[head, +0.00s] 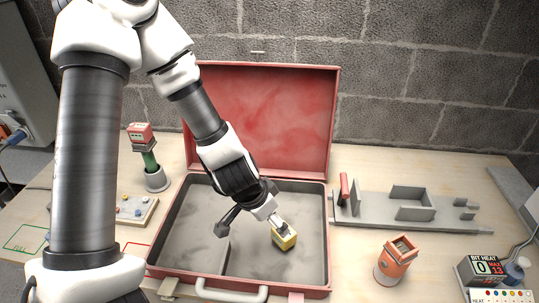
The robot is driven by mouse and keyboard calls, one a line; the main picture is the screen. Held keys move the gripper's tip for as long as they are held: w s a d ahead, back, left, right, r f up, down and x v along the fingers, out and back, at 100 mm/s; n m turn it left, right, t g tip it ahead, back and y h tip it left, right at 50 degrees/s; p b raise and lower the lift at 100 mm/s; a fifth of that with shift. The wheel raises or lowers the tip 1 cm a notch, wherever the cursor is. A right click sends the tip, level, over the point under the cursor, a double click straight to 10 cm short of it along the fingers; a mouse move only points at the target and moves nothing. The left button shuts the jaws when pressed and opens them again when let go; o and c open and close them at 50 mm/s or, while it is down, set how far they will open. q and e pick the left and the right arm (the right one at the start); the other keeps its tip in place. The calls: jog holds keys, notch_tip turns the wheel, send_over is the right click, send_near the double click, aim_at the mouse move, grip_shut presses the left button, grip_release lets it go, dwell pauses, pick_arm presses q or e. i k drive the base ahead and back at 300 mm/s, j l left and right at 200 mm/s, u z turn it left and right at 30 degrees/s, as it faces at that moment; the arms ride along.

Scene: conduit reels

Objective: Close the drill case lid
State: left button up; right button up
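The red drill case (160,268) stands open on the bench, with a grey-lined tray and a pale handle (232,291) at its front. Its red lid (270,115) is raised nearly upright at the back. A small yellow block with a dark top (285,241) is in the right part of the tray. My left arm reaches over the case. My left gripper (280,228) is at the top of the yellow block; whether its fingers are closed on it is too small to tell. My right gripper is not in view.
A grey fixture (370,210) with a red piece lies right of the case. An orange container (394,262) and a bit heat display (487,268) stand at the right. A green-and-red tool (146,150) in a holder and a small button board (133,209) are at the left.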

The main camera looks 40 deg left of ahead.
aim_at(282, 113)
jog(key=u, duration=1.2)
